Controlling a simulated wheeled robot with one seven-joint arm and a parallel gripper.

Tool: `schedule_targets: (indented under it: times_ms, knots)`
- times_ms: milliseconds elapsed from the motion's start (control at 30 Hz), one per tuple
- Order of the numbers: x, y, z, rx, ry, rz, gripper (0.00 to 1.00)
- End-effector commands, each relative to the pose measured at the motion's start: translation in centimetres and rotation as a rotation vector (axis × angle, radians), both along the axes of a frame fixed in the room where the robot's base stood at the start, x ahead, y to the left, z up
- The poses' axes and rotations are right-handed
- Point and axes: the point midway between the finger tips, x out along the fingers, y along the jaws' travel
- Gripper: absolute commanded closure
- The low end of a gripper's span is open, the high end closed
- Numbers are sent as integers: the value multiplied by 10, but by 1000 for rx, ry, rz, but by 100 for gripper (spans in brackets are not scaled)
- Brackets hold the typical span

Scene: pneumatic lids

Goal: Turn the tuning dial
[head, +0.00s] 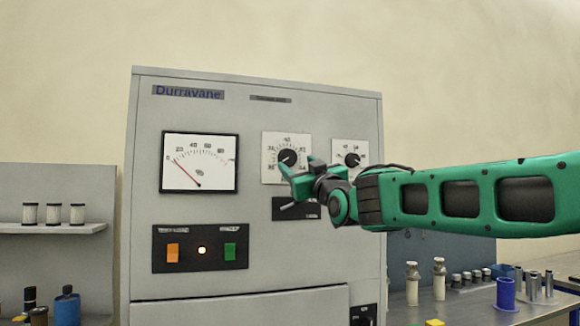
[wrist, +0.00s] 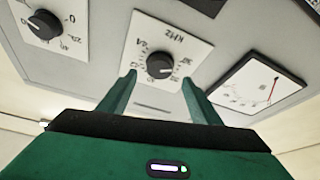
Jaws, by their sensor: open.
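The tuning dial (head: 288,158) is a round black knob on a white scale plate on the grey cabinet front. In the wrist view the dial (wrist: 159,65), with a white pointer line, sits at the centre of a plate marked kHz. My gripper (head: 300,174) is just below and in front of it in the head view, hiding the plate's lower right. In the wrist view my gripper (wrist: 158,80) is open and empty. Its green fingertips lie either side of the dial, with visible space on both sides; contact cannot be seen.
A second knob (head: 352,160) is close on the right. A needle meter (head: 199,163) is on the left, above a panel with an orange switch (head: 172,253), a lit lamp (head: 202,250) and a green switch (head: 229,251). Bottles and cylinders stand on the bench (head: 462,306) at right.

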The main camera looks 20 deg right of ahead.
Motion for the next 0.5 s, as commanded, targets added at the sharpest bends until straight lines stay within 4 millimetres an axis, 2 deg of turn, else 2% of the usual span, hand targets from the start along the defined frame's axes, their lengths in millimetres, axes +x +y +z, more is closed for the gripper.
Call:
schedule_targets:
  times_ms: [100,233,500]
  knots:
    - [20,2,7,0,1,0,42]
    - [36,4,14,0,0,1,42]
    - [50,6,19,0,2,0,42]
